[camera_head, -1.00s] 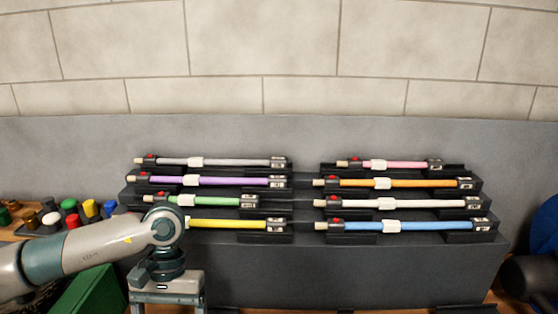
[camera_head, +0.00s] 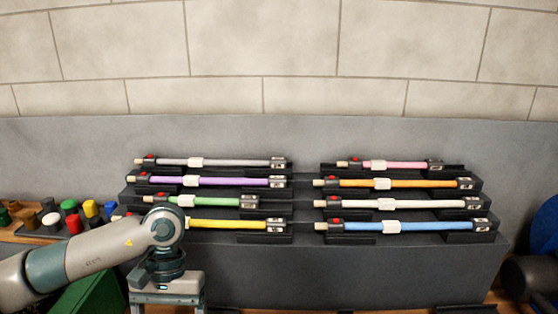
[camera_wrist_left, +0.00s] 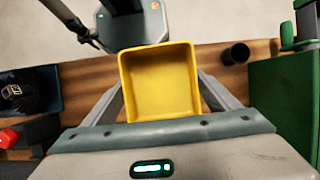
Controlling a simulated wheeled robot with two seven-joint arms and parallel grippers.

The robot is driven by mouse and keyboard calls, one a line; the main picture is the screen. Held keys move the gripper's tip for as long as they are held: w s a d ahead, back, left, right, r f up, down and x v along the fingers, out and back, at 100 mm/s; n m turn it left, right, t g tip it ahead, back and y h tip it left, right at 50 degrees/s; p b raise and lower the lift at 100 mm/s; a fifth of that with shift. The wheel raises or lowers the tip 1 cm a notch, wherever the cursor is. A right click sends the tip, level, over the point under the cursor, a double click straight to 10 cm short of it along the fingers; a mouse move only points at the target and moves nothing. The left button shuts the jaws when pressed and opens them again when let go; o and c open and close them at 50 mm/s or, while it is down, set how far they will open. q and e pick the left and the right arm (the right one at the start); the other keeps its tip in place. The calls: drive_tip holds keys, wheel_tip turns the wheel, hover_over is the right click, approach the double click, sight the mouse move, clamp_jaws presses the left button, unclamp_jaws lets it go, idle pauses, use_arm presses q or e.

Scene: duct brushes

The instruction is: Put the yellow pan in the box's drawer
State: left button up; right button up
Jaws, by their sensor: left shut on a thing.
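The yellow pan (camera_wrist_left: 160,84) is square and shallow, and I look down into its empty inside in the left wrist view. My left gripper (camera_wrist_left: 163,92) is shut on it, with one grey finger at each side. In the head view my left wrist hangs downward at the lower left; its fingertips and the pan are below the picture's edge. The green box (camera_head: 85,295) is partly behind my left arm, and it also shows at the right of the left wrist view (camera_wrist_left: 278,95). I cannot make out its drawer. My right gripper is not in view.
A grey stepped rack (camera_head: 390,265) carries several coloured brushes in black holders behind my left wrist. In the left wrist view a dark cup (camera_wrist_left: 236,54) stands near the green box. Dark items crowd the left.

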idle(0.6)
use_arm(q)
drive_tip(key=shift+s+d+f+n, duration=0.1)
drive_tip(key=shift+d+f+n, duration=0.25)
drive_tip(key=shift+d, duration=0.2)
drive_tip(key=s+d+f+n+t+h+p, duration=0.1)
drive_tip(key=s+d+n+t+h, duration=0.1)
drive_tip(key=d+n, duration=0.6)
drive_tip(key=s+d+f+n+t+h+p, duration=0.1)
drive_tip(key=s+d+n+t+h, duration=0.1)
drive_tip(key=d+n, duration=0.7)
drive_tip(key=shift+s+d+f+h, duration=0.25)
drive_tip(key=shift+s+d+h, duration=0.1)
drive_tip(key=shift+d, duration=0.3)
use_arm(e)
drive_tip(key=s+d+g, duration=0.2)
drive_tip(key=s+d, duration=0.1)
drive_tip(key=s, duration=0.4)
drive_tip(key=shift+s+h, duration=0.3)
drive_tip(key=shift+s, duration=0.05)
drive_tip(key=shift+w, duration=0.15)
use_arm(q)
drive_tip(key=shift+a, duration=0.1)
